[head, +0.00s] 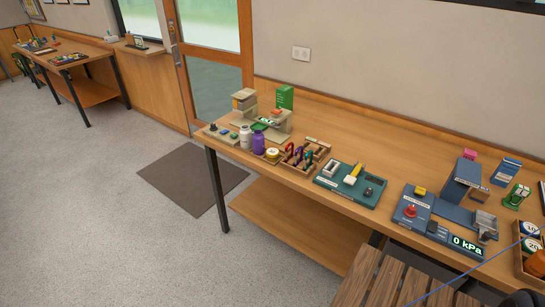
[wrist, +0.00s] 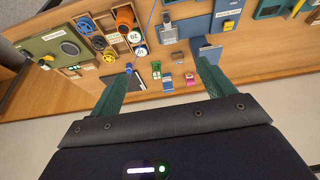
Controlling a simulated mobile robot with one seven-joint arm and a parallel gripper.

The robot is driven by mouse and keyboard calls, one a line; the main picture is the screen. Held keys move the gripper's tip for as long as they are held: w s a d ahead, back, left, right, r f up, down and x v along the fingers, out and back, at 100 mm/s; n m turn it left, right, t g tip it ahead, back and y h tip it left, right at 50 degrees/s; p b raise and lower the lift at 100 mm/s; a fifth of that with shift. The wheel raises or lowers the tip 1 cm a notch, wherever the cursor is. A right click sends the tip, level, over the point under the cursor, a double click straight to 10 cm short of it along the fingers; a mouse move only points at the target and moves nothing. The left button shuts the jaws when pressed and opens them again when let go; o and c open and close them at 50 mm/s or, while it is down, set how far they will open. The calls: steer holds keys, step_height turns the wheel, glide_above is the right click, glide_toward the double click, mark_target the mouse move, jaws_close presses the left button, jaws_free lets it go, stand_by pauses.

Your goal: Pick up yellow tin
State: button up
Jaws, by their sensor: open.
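A small round tin with a yellow side and a pale lid (head: 272,154) stands near the front edge of the long wooden bench in the head view. It is beside a purple jar (head: 258,144) and left of a wooden rack. I take it for the yellow tin, but it is small in the picture. I cannot make it out in the wrist view. My gripper (wrist: 165,64) shows in the wrist view with its two green fingers wide apart. No object is held between them. The bench shows beyond the fingers, with a small pink block and a grey one in the gap.
A white jar (head: 245,137) and a wooden rack with coloured carabiners (head: 300,155) crowd the tin. A green tray (head: 335,186) and a blue pressure device (head: 440,228) stand further right. A slatted wooden seat (head: 385,275) is in front. Floor at left is clear around a dark mat (head: 190,182).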

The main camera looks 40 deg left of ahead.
steer(key=w+a+r+n+g+y, duration=0.1)
steer(key=w+a+r+n, duration=0.2)
steer(key=w+a, duration=0.55)
steer(key=w+a+r+n+g, duration=0.1)
steer(key=w+a+r+n, duration=0.15)
steer(key=w+a, duration=0.6)
steer(key=w+a+f+n, duration=0.1)
steer(key=w+a, duration=0.2)
steer(key=a, duration=0.4)
steer(key=w+a+f+n+g, duration=0.1)
steer(key=w+a+n, duration=0.1)
steer(key=a, duration=0.5)
steer(key=w+a+f+n, duration=0.1)
steer(key=w+a, duration=0.2)
steer(key=a, duration=0.4)
steer(key=n+g+h, duration=0.1)
steer(key=n+g, duration=0.1)
steer(key=n, duration=0.6)
glide_above(272, 151)
step_height(272, 151, down, 24)
step_height(272, 151, down, 5)
steer(key=shift+s+r, duration=0.15)
steer(key=shift+r, duration=0.05)
steer(key=shift+w+d+f, duration=0.1)
steer(key=shift+w+f, duration=0.05)
steer(key=shift+f, duration=1.4)
steer(key=shift+w+f, duration=0.1)
steer(key=shift+f, duration=1.45)
steer(key=c, duration=1.1)
